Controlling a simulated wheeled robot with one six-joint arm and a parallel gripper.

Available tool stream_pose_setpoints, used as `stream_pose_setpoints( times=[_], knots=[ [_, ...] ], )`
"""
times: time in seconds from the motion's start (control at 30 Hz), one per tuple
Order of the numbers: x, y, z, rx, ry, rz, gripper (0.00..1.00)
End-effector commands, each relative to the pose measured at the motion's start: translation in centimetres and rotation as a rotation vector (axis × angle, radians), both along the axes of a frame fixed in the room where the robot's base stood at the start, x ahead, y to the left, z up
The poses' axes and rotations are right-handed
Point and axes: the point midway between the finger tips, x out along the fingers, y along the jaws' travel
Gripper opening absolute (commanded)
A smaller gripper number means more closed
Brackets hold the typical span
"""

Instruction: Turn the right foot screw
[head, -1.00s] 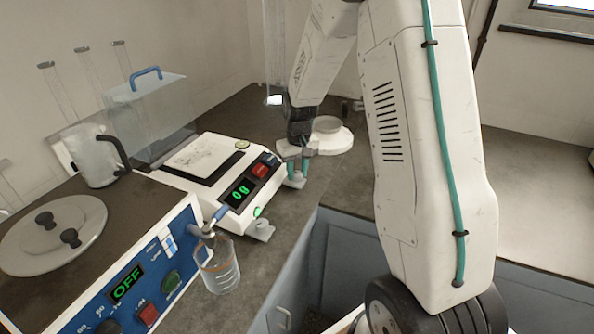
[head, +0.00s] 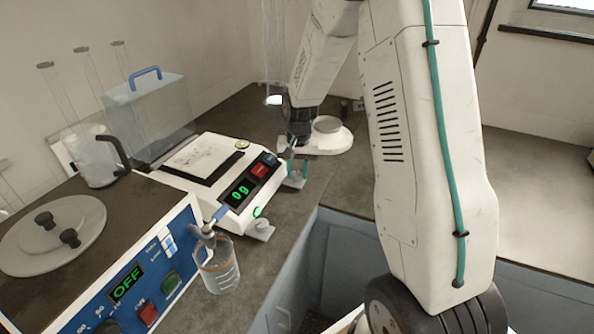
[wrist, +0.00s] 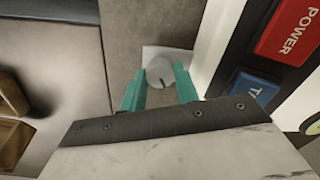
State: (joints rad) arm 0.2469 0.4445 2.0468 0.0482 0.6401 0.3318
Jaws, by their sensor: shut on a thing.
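The right foot screw (wrist: 166,74) is a grey round knob with a dark mark line on its top, beside the balance's front right corner. In the wrist view my gripper (wrist: 160,82) has its teal fingers on either side of the knob, shut on it. In the head view my gripper (head: 297,164) points down at the foot screw (head: 295,182), whose knob is partly hidden by the fingers. The white balance (head: 180,178) has a green display (head: 240,191) reading 0 g.
The other foot screw (head: 260,229) is at the balance's near corner. A blue-fronted device (head: 110,270) showing OFF is at the left. A round white device (head: 330,141) stands behind my gripper. The bench edge is close on the right.

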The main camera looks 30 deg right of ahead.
Motion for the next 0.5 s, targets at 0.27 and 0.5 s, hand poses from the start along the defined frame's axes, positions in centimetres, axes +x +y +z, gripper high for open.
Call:
stream_pose_setpoints(
  times=[0.27,0.5],
  knots=[
    [0.04,0.02,0.06,0.0,-0.001,-0.001,0.08],
    [0.03,0.03,0.04,0.0,-0.001,-0.001,0.52]
  ],
)
